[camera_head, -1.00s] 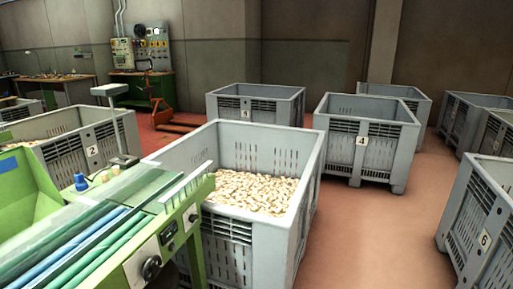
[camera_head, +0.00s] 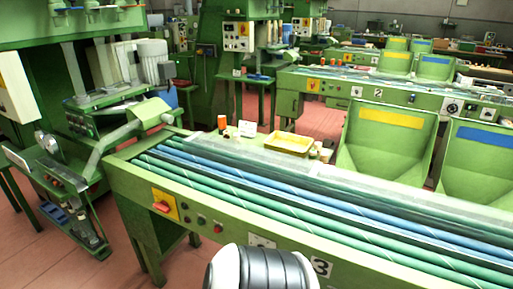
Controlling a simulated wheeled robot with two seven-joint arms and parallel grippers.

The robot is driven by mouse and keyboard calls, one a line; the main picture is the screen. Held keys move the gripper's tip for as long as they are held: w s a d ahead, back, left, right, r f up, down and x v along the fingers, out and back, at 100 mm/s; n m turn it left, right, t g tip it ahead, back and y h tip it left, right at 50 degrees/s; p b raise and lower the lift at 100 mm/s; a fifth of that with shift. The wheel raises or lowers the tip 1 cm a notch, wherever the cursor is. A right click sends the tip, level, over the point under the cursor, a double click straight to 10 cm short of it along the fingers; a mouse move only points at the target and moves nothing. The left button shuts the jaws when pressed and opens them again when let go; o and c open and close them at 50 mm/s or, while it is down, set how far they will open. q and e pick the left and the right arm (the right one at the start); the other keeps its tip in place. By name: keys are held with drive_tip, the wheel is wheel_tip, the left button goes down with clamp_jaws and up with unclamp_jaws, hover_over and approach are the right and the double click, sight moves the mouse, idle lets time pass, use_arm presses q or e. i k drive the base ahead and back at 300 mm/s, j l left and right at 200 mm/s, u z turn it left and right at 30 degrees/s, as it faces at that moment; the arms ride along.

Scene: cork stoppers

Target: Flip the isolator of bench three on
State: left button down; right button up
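The isolator (camera_head: 165,203) is a red handle on a yellow plate, on the left end of the front face of the near green bench (camera_head: 215,215). A white label with a 3 (camera_head: 320,267) is on the same face, further right. The handle is too small to tell whether it is on or off. A black and white part of my own arm shows at the bottom middle, in front of the bench. Neither gripper is in view.
Red and dark buttons (camera_head: 202,221) sit right of the isolator. Blue and green rollers run along the bench top, with a yellow tray (camera_head: 288,144) behind. A green machine (camera_head: 55,190) stands left. Another bench behind has a similar yellow isolator (camera_head: 314,85). Red floor shows at lower left.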

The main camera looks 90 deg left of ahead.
sight(164, 207)
drive_tip(key=u, duration=3.55)
